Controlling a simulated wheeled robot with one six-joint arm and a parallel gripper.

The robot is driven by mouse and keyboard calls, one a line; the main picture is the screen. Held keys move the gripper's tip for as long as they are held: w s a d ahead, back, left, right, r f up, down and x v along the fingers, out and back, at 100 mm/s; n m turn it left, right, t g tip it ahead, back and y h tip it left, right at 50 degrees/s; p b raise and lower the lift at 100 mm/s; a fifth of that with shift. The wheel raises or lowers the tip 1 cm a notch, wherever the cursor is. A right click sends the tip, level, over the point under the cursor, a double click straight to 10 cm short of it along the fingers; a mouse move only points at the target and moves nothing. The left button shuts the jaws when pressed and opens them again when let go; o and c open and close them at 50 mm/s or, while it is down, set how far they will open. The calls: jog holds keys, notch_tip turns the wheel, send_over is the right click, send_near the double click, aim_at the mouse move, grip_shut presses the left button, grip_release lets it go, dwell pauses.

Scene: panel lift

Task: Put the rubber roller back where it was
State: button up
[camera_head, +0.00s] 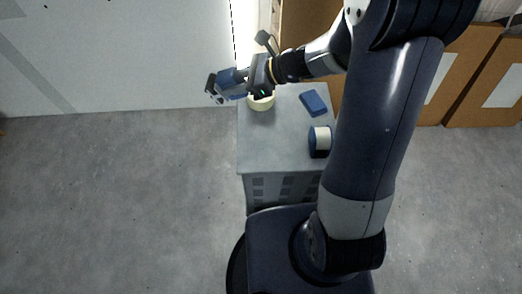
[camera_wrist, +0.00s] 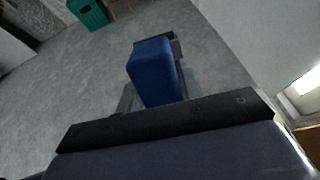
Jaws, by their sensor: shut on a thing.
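My gripper (camera_head: 240,84) is shut on a blue thing with a dark end, which seems to be the rubber roller (camera_head: 226,82). It is held out to the left, past the left edge of the bench. In the wrist view the roller (camera_wrist: 155,72) shows as a blue block between grey fingers (camera_wrist: 158,98), with a dark piece at its far end. Its full shape is partly hidden. The grey bench top (camera_head: 283,131) lies below and to the right of my gripper.
On the bench are a cream ring-shaped roll (camera_head: 261,103), partly behind my wrist, a flat blue block (camera_head: 314,102), and a blue and white cylinder (camera_head: 320,141) near my arm. A white panel (camera_head: 120,50) stands behind. Brown boards (camera_head: 478,75) lean at right. Floor at left is clear.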

jog(key=s+a+f+n+g+h+b, duration=0.1)
jog(key=s+f+n+g+h+b, duration=0.3)
jog(key=s+f+n+g+h, duration=0.5)
jog(key=w+d+f+n+t+h+b, duration=0.35)
jog(key=d+n+t+b, duration=0.2)
jog(key=d+n, duration=0.4)
jog(key=shift+n+t, duration=0.45)
jog(key=shift+n, duration=0.3)
jog(key=f, duration=0.3)
jog(key=a+f, duration=0.1)
jog(key=f, duration=0.1)
jog(key=a+f+b, duration=0.1)
jog(key=f, duration=0.2)
jog(key=shift+w+f, duration=0.3)
jog(key=shift+w, duration=0.1)
jog(key=o, duration=1)
jog(key=shift+c, duration=0.2)
jog(key=shift+r, duration=0.15)
